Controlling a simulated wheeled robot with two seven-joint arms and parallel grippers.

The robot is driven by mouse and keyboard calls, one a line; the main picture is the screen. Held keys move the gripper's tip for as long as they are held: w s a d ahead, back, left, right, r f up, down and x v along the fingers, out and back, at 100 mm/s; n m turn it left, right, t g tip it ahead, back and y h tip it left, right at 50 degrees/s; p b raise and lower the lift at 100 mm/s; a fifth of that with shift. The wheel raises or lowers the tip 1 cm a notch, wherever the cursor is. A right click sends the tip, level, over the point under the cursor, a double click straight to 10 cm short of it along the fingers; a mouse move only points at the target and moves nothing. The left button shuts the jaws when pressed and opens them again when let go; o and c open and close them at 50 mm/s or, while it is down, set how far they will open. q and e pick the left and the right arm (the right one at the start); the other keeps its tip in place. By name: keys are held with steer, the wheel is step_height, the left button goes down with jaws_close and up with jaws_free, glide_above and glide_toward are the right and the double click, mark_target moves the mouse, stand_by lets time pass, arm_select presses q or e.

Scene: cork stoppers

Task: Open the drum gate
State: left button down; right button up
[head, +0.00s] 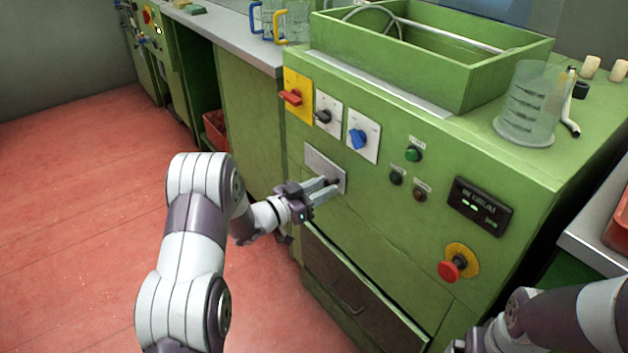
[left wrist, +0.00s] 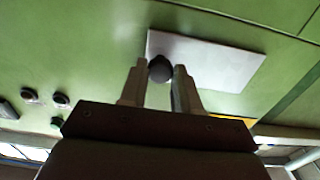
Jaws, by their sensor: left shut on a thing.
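A green machine (head: 400,225) has a pale metal plate (head: 318,160) on its front panel, below the row of switches. A dark round knob (left wrist: 160,68) sits at the plate in the left wrist view. My left gripper (head: 335,186) reaches the plate from the left, and its fingers are shut on the knob, one on each side. The fingers mostly hide the knob in the head view. I cannot tell from the frames which part is the drum gate. My right arm shows at the lower right of the head view, but its gripper is out of sight.
Above the plate are a red switch (head: 291,97), a black switch (head: 323,116) and a blue switch (head: 358,138). A red stop button (head: 450,270) and a display (head: 482,206) are to the right. A drawer (head: 345,290) lies below. A beaker (head: 535,105) stands on top.

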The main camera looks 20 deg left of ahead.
arm_select(q)
steer(key=s+d, duration=0.2)
steer(key=s+d+p, duration=0.1)
steer(key=d, duration=0.1)
steer(key=shift+s+d, duration=0.35)
steer(key=c, duration=0.8)
jaws_free()
steer(key=shift+a, duration=0.1)
steer(key=p+v, duration=0.3)
steer(key=v, duration=0.9)
steer(key=shift+s+a, duration=0.2)
steer(key=shift+s, duration=0.05)
